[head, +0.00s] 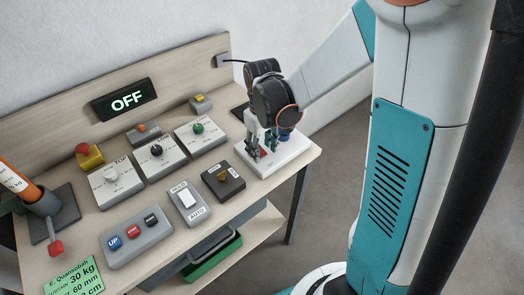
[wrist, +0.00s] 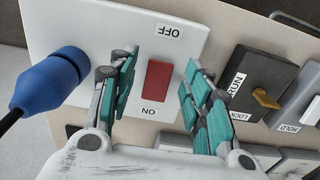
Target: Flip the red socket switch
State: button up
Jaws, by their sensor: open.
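The red socket switch (wrist: 158,82) is a red rocker on a white socket plate (wrist: 205,22), with an OFF label at one end and an ON label at the other. In the head view the white plate (head: 299,147) lies at the right end of the table, and the switch is mostly hidden by my gripper. My gripper (wrist: 160,92) is open, with its teal-padded fingers on either side of the red switch, apart from it. In the head view my gripper (head: 262,145) points down over the plate. A blue plug (wrist: 50,82) sits in the plate beside the switch.
A black box with a yellow key knob (head: 223,183) labelled RUN and LOCK stands close to the plate. A HOLD/AUTO rocker box (head: 188,203) and several knob panels lie further left. A lit OFF display (head: 125,100) is on the back board. The table's right edge is near.

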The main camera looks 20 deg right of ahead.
jog(key=shift+f, duration=0.4)
jog(key=shift+c, duration=0.2)
jog(key=c, duration=1)
jog(key=shift+w+a+g+h, duration=0.1)
jog(key=shift+w+g+h, duration=0.2)
jog(key=shift+g, duration=0.6)
jog(key=shift+w+r+g+h+b, duration=0.15)
jog(key=shift+g+b, duration=0.15)
jog(key=shift+g, duration=0.25)
jog(key=shift+r+g+h+b, duration=0.15)
jog(key=shift+g+b, duration=0.1)
jog(key=shift+g, duration=0.3)
